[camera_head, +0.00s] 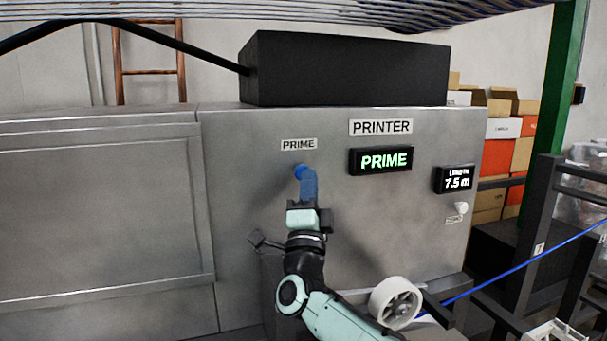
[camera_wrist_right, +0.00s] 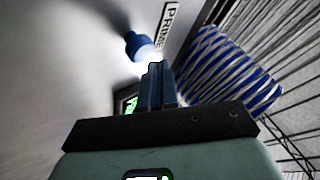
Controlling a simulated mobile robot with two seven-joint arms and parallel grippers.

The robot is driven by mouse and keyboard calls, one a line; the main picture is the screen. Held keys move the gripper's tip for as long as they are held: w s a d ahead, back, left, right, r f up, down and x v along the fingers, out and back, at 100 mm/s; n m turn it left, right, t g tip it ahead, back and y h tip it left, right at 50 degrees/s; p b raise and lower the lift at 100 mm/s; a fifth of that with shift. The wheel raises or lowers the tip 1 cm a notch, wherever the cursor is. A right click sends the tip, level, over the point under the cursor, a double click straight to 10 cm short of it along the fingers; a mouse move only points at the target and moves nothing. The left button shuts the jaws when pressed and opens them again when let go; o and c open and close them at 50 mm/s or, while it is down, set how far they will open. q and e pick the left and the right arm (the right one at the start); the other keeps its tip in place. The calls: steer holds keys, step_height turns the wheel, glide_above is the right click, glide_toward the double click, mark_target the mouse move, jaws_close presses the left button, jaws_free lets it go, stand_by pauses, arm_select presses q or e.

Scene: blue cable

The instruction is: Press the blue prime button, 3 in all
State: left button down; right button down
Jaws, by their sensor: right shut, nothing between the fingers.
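The blue prime button (camera_head: 300,171) sits on the grey printer panel (camera_head: 240,220), under a label reading PRIME (camera_head: 298,144). It also shows in the right wrist view (camera_wrist_right: 138,46), standing out from the panel. My right gripper (camera_head: 308,178) is shut and empty, its blue fingers just below and partly over the button in the head view. In the right wrist view its fingertips (camera_wrist_right: 155,66) are close to the button, and I cannot tell whether they touch it. The display (camera_head: 381,160) glows green with PRIME. My left gripper is not in view.
A length display (camera_head: 457,180) reads 7.5 m, with a small white knob (camera_head: 461,208) below it. A white roller (camera_head: 396,302) and a blue cable (camera_head: 530,262) are at the lower right. A black box (camera_head: 345,70) stands on top of the printer.

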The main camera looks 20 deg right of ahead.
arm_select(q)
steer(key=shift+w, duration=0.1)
arm_select(e)
steer(key=shift+w, duration=0.35)
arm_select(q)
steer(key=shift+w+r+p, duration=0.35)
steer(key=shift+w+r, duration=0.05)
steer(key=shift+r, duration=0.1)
arm_select(e)
steer(key=shift+w, duration=0.8)
stand_by(0.3)
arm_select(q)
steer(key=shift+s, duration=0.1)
arm_select(e)
steer(key=shift+s, duration=0.1)
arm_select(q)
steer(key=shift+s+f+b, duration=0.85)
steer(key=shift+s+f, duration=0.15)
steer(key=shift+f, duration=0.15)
arm_select(e)
steer(key=shift+s, duration=1.15)
